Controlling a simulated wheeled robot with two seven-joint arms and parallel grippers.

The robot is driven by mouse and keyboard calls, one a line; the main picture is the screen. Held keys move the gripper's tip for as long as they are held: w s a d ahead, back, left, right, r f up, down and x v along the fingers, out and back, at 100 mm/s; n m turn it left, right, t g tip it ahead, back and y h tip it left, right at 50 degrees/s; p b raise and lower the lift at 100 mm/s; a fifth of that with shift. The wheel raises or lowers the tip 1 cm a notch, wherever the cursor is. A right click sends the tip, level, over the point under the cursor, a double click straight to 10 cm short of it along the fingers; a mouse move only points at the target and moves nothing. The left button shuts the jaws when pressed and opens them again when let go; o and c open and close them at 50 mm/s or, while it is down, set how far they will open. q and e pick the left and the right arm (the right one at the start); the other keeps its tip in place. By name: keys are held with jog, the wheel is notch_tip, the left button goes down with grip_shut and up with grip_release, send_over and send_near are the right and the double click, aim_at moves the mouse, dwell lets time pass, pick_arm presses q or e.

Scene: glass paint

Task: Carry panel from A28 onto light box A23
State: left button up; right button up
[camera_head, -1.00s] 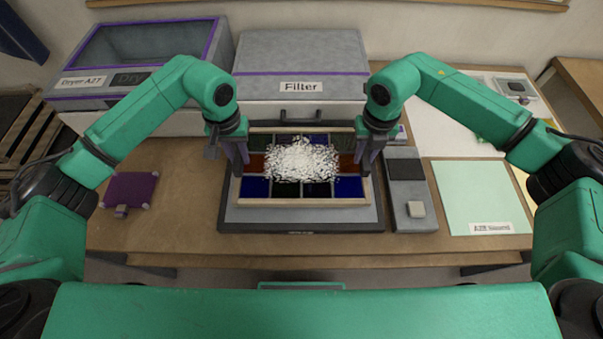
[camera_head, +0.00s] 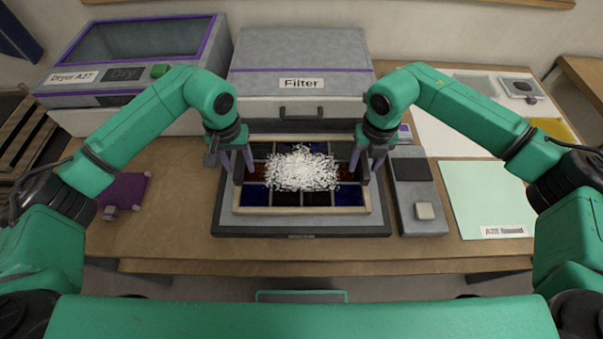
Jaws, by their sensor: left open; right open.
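The panel (camera_head: 259,196), a wooden-framed grid of dark, blue and red-brown panes, lies in the middle of the table. A patch of white specks covers its centre. My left gripper (camera_head: 240,172) is open at the panel's left edge, pointing down. My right gripper (camera_head: 366,172) is open at its right edge, also pointing down. Whether the fingers touch the frame I cannot tell. A pale green mat (camera_head: 485,190) labelled A28 lies bare at the right.
A grey box labelled Filter (camera_head: 302,50) stands behind the panel, and Dryer A27 (camera_head: 140,45) stands at the back left. A grey device (camera_head: 418,195) with a light button sits right of the dark box. A purple block (camera_head: 125,190) lies left. The front table strip is clear.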

pick_arm(q)
notch_tip(320, 180, up, 12)
jog(key=shift+f, duration=0.15)
pick_arm(e)
notch_tip(320, 180, up, 12)
jog(key=shift+f, duration=0.1)
dwell(0.5)
